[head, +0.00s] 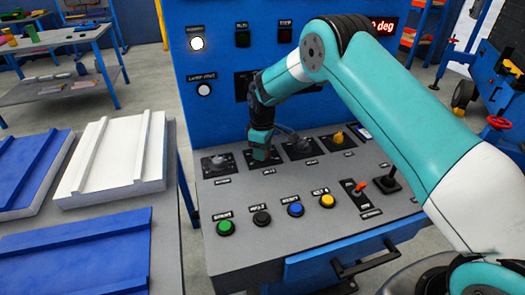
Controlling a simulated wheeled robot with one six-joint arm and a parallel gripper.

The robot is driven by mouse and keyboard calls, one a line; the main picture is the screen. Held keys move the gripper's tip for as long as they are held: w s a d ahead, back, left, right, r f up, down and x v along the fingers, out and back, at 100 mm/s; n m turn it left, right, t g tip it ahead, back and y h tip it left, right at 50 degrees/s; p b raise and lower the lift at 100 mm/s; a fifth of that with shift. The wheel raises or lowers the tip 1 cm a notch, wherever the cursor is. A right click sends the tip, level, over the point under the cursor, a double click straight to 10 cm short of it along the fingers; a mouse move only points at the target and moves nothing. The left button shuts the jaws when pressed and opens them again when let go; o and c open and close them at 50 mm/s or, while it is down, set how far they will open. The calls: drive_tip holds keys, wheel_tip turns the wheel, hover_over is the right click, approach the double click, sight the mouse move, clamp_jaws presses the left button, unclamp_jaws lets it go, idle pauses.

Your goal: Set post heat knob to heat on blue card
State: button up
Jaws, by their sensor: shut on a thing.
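A row of rotary knobs runs along the back of the sloped grey console. My gripper (261,152) points down at the second knob position from the left and is shut on the knob there. The gripper hides that knob and its pointer. The labels are too small to read, so I cannot tell which is the post heat knob.
Green (225,227), black, blue and yellow buttons line the console front. An orange-tipped lever (358,184) and a black joystick (389,176) stand at the right. The blue upright panel (215,60) rises behind. White (115,155) and blue panels lie on the left.

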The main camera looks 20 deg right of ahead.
drive_tip(key=m, duration=0.4)
drive_tip(key=shift+m, duration=0.3)
drive_tip(key=m, duration=0.3)
drive_tip(key=shift+m, duration=0.4)
drive_tip(key=m, duration=0.4)
drive_tip(key=shift+b, duration=0.35)
drive_tip(key=shift+m, duration=2)
drive_tip(key=o, duration=0.9)
